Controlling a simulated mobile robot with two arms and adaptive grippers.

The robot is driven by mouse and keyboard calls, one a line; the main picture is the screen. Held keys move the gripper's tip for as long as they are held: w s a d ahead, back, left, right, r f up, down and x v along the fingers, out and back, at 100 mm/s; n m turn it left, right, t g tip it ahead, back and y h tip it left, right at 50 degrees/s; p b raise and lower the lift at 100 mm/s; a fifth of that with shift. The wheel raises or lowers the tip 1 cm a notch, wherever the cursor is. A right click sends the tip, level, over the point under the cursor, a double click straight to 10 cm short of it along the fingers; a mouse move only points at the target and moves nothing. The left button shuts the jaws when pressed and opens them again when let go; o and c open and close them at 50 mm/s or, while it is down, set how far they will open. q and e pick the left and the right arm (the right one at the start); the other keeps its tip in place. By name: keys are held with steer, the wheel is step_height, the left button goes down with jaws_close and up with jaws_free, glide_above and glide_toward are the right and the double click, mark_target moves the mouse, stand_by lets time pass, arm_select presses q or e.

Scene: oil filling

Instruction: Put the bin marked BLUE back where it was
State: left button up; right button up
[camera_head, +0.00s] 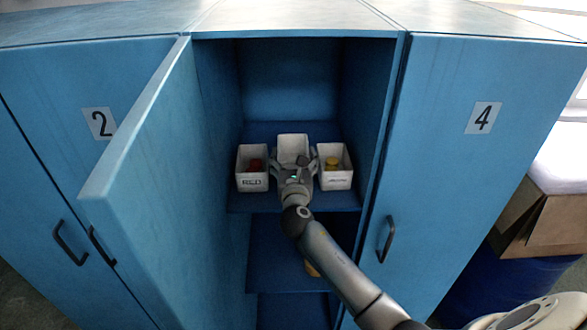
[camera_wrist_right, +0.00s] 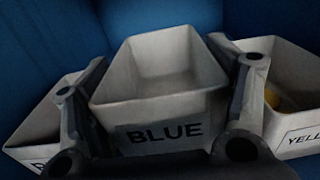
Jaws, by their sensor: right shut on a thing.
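The bin marked BLUE (camera_wrist_right: 165,100) is white and looks empty in the right wrist view. In the head view the bin (camera_head: 293,146) is in the open locker, between two other white bins and partly hidden behind my right gripper (camera_head: 295,170). My right gripper, also in the right wrist view (camera_wrist_right: 160,110), is shut on the bin, with one finger along each side. I cannot tell whether the bin's base touches the shelf (camera_head: 260,205). My left gripper is not in view.
A bin marked RED (camera_head: 252,182) with a red thing inside stands left; a bin marked YELLOW (camera_head: 335,180) with a yellow thing stands right. The open door (camera_head: 140,160) is on the left. Lockers 2 (camera_head: 60,130) and 4 (camera_head: 470,160) are closed.

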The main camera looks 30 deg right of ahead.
steer(key=shift+f, duration=1.5)
steer(key=shift+f, duration=0.2)
steer(key=o, duration=0.8)
steer(key=shift+s+r, duration=0.1)
steer(key=shift+r, duration=0.1)
steer(key=b+v, duration=0.1)
steer(key=v, duration=1.1)
